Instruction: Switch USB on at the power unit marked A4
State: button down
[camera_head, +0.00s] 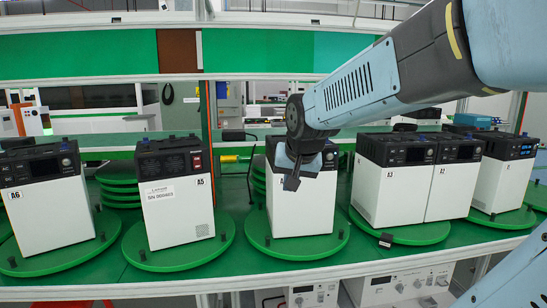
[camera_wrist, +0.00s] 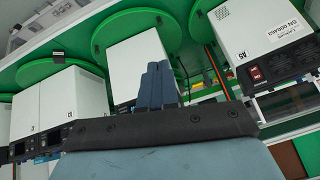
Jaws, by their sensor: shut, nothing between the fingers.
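The power unit in the middle (camera_head: 312,215) is white with a black top and stands on a green round turntable (camera_head: 297,246). Its label is mostly hidden by my gripper; it stands between the units marked A5 and A3. My gripper (camera_head: 291,182) is shut and empty, in front of this unit's upper front face. In the wrist view the fingers (camera_wrist: 160,82) are together, and the unit's white body (camera_wrist: 137,62) shows behind them. Its control panel is largely hidden by the gripper, so I cannot make out the USB switch or its state.
Unit A5 (camera_head: 179,210), with a red switch, stands to the left, and A6 (camera_head: 48,212) further left. Units A3 (camera_head: 392,205) and A2 (camera_head: 452,195) stand close together on the right. Green shelf boards (camera_head: 80,56) run behind. A lower shelf holds more white devices (camera_head: 400,284).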

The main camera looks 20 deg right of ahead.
jog(key=w+d+f+m+t+h, duration=0.1)
jog(key=w+d+m, duration=0.5)
jog(key=w+d, duration=0.7)
jog(key=w+f+h, duration=0.1)
jog(key=w, duration=0.2)
jog(key=shift+m, duration=0.4)
jog(key=shift+f, duration=0.1)
jog(key=w+d, duration=0.2)
jog(key=w, duration=0.6)
jog(key=shift+w+d, duration=0.15)
jog(key=shift+w, duration=0.05)
jog(key=shift+w, duration=0.15)
dwell(1.0)
jog(key=shift+w+d, duration=0.1)
jog(key=shift+w, duration=0.1)
jog(key=shift+w+d, duration=0.1)
jog(key=shift+w, duration=0.2)
dwell(0.8)
jog(key=shift+s, duration=0.1)
jog(key=shift+s+a, duration=0.2)
jog(key=shift+s, duration=0.4)
